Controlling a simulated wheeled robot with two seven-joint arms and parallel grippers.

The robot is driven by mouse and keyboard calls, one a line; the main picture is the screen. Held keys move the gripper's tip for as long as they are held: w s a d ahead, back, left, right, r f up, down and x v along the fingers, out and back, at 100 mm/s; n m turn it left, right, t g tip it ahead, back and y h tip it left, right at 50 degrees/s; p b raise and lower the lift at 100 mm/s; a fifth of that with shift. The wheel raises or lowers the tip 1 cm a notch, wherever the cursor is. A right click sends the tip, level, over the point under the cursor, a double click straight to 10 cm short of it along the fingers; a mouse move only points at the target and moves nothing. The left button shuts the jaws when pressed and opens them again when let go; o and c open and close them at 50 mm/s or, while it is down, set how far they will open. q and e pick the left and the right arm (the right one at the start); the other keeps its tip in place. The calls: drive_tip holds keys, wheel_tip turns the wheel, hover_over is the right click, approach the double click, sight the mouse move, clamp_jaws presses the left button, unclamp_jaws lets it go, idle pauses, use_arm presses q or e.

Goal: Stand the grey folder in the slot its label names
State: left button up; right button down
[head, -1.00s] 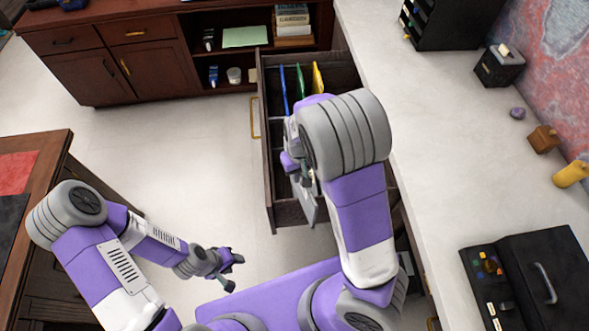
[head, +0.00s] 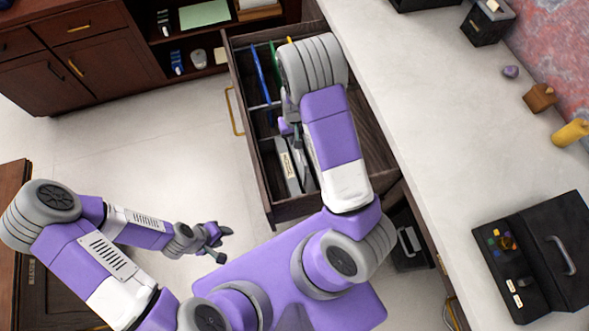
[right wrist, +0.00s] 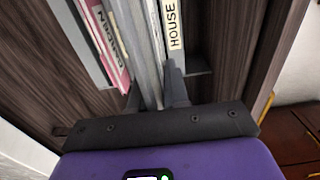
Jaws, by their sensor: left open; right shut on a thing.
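The grey folder (right wrist: 150,50) is between the fingers of my right gripper (right wrist: 155,92) in the right wrist view. In the head view its grey edge (head: 302,170) shows inside the near part of the open drawer (head: 240,80), partly hidden by my right arm. A label reading HOUSE (right wrist: 174,25) is on a pale strip right beside the grip; I cannot tell whether that strip is part of the folder. A pink folder (right wrist: 103,45) with a label that seems to read GARDEN stands to the left. My left gripper (head: 220,244) is open and empty, left of the drawer.
A blue folder (head: 261,75) and a green folder (head: 290,42) stand in the drawer's far part. The pale desktop (head: 430,110) runs along the right, with a black box (head: 545,255) on it. Clear floor (head: 150,180) lies left of the drawer.

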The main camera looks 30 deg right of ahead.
wheel_tip(320, 180, down, 17)
drive_tip(key=b, duration=0.5)
drive_tip(key=shift+f, duration=0.1)
drive_tip(key=shift+f, duration=0.2)
drive_tip(key=c, duration=1.1)
unclamp_jaws()
drive_tip(key=shift+r, duration=0.1)
wheel_tip(320, 180, up, 12)
drive_tip(key=p, duration=0.3)
drive_tip(key=shift+r+p, duration=0.1)
drive_tip(key=shift+p, duration=0.25)
